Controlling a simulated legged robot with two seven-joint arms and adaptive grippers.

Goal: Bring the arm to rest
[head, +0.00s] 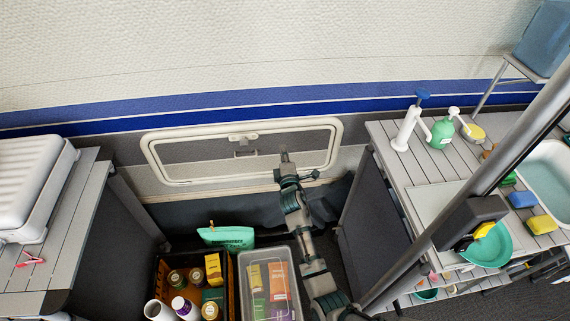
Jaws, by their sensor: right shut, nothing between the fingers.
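My right arm reaches up from the bottom middle of the head view. Its dark grey gripper (285,156) is at the far end, in front of the white-framed wall hatch (160,166). The fingers are shut and nothing shows between them. I cannot tell how far the gripper is from the hatch. My left gripper is out of view.
On the floor, a black crate (158,273) holds jars and boxes, and a grey bin (241,268) holds cartons. A green pouch (228,236) lies behind. Slatted tables stand left (72,212) and right (425,165). A diagonal pole (485,181) crosses the right side.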

